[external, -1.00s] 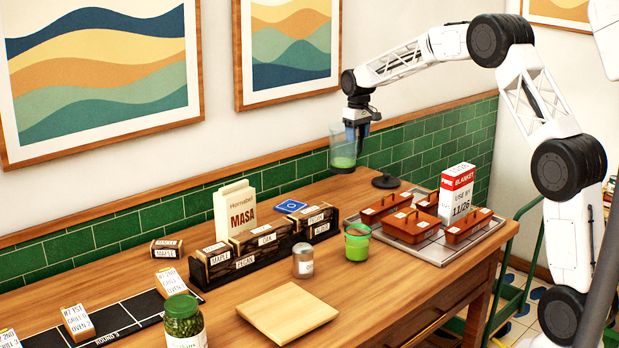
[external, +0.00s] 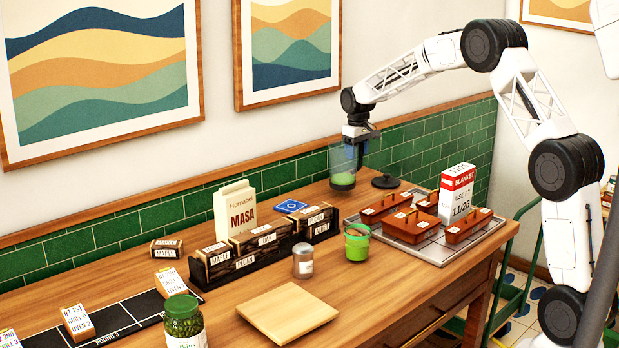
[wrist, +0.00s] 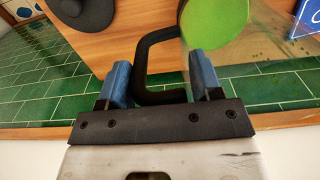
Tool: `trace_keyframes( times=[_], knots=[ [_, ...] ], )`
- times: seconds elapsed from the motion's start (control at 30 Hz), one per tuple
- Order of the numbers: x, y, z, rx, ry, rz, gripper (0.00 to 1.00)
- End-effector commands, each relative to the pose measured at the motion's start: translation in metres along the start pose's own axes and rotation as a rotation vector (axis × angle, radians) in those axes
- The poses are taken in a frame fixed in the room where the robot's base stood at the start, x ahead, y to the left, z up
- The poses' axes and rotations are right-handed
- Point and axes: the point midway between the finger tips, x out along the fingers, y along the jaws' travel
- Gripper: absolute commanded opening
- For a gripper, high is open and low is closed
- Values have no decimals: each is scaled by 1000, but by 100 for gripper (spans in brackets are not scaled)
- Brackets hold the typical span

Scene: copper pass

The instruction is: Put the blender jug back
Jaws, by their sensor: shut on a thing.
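The blender jug (external: 342,168) is clear with green stuff in its bottom. It is upright, just above or on the table at the back; I cannot tell whether it touches. My gripper (external: 357,143) is shut on its black handle (wrist: 146,68), which lies between the blue fingertips in the wrist view (wrist: 160,88). The jug's green bottom (wrist: 215,20) shows at the top of that view. A black round piece (external: 385,181) with a small stem lies on the table right of the jug. It also shows in the wrist view (wrist: 88,12).
A blue square (external: 290,206) lies left of the jug. A tray (external: 440,258) with several brown lidded boxes and a blanket carton (external: 456,194) is to the right. A green cup (external: 357,244) stands in front. The tiled wall (external: 400,150) is close behind.

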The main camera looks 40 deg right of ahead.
Motion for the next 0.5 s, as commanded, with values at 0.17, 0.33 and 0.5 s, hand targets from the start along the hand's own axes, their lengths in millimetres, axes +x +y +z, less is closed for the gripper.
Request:
trace_keyframes(
  times=[0.17, 0.33, 0.5],
  knots=[
    [20, 0, 0, 0, 1, 0, 10],
    [29, 0, 0, 0, 2, 0, 10],
    [29, 0, 0, 0, 2, 0, 10]
  ],
)
